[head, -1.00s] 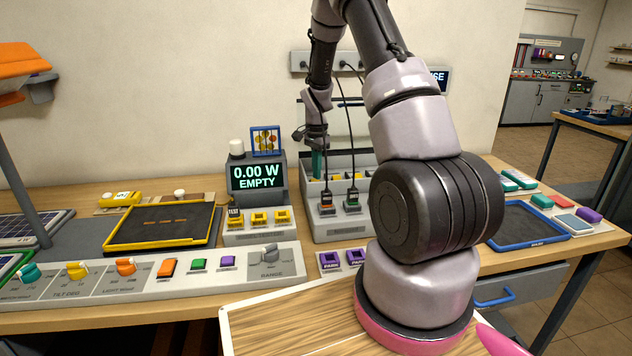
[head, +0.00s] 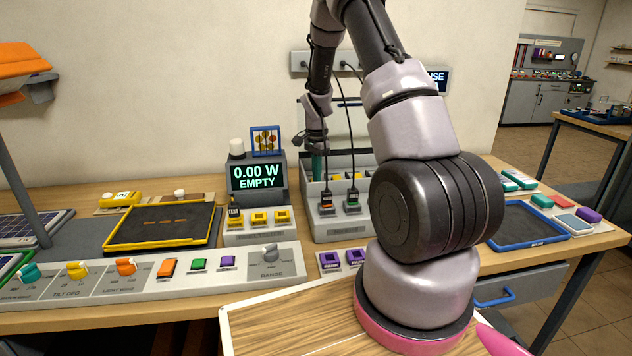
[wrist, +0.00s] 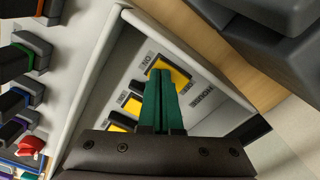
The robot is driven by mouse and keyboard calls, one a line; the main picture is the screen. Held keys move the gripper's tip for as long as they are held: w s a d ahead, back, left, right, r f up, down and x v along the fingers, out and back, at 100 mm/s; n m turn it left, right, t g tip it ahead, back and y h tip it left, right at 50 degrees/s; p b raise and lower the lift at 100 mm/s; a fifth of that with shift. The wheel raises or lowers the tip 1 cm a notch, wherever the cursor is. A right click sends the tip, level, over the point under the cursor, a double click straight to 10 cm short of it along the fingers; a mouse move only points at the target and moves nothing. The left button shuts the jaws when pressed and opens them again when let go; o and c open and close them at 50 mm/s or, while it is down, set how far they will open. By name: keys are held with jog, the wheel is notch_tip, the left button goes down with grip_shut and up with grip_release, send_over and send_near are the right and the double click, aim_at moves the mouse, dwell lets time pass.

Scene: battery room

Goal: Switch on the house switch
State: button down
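My gripper (wrist: 163,75) shows in the wrist view with its two green fingers side by side and nothing seen between them. Their tips overlap the uppermost yellow-and-black switch (wrist: 181,75) in a row on a grey recessed panel lettered HOUSE (wrist: 203,95). The fingers hide part of that switch, and I cannot tell whether they touch it or how it is set. In the head view my gripper (head: 318,168) points down into the grey walled box (head: 345,160) behind the sockets, small and partly hidden. The HOUSE display (head: 437,80) is mostly covered by my arm.
The box walls (wrist: 88,75) rise around the panel. Other yellow switches (wrist: 132,104) sit close beside the fingers. Black cables (head: 350,120) hang close to my gripper down to plugs. A meter (head: 257,177) reads 0.00 W EMPTY. My arm hides the right of the box.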

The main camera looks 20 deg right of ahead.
jog(key=shift+r, duration=3.45)
